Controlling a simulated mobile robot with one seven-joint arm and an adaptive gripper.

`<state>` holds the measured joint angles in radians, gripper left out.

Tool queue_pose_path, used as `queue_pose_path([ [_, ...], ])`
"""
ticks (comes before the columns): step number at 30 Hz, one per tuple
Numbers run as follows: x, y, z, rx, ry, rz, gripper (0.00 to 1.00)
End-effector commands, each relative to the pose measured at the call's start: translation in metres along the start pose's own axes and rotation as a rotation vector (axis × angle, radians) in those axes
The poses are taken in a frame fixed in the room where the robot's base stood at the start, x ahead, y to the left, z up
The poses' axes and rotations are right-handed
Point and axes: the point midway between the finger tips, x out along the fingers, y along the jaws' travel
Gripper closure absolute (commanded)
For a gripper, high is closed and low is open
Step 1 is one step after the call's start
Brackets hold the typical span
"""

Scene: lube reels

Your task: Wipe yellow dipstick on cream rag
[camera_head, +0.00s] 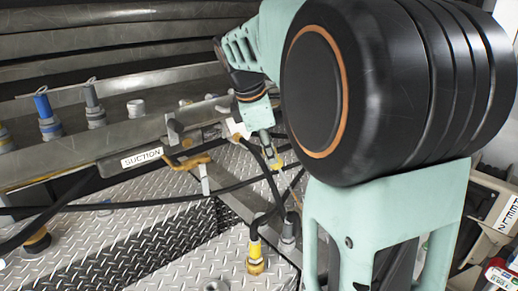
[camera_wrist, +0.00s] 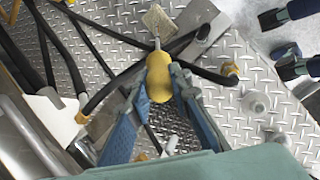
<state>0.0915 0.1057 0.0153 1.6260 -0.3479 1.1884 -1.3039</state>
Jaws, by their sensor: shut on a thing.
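The yellow dipstick's rounded handle (camera_wrist: 158,75) is between my gripper's fingertips (camera_wrist: 159,88) in the wrist view, and the fingers are shut on it. A thin rod shows past the handle, pointing away from me. A small cream square (camera_wrist: 158,20) lies beyond the handle; I cannot tell for sure whether it is the rag or whether the rod touches it. In the head view my gripper (camera_head: 268,148) points down over the tread-plate deck, with the yellow handle (camera_head: 276,162) at its tips. The rod's lower end is hard to make out there.
Black hoses cross the tread plate (camera_head: 130,240). A yellow-collared hose fitting (camera_head: 255,258) stands below my gripper. A rail with a SUCTION label (camera_head: 142,157) and several capped fittings (camera_head: 47,118) are at left. A pale panel (camera_wrist: 42,130) is left of my gripper in the wrist view.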

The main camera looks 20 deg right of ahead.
Motion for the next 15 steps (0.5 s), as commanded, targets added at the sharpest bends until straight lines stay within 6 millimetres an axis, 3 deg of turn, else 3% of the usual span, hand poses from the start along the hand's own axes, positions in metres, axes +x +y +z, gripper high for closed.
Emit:
queue_pose_path([
  [15, 0.006, -0.0018, -0.0017, 0.0, 0.0, 0.0, 1.0],
])
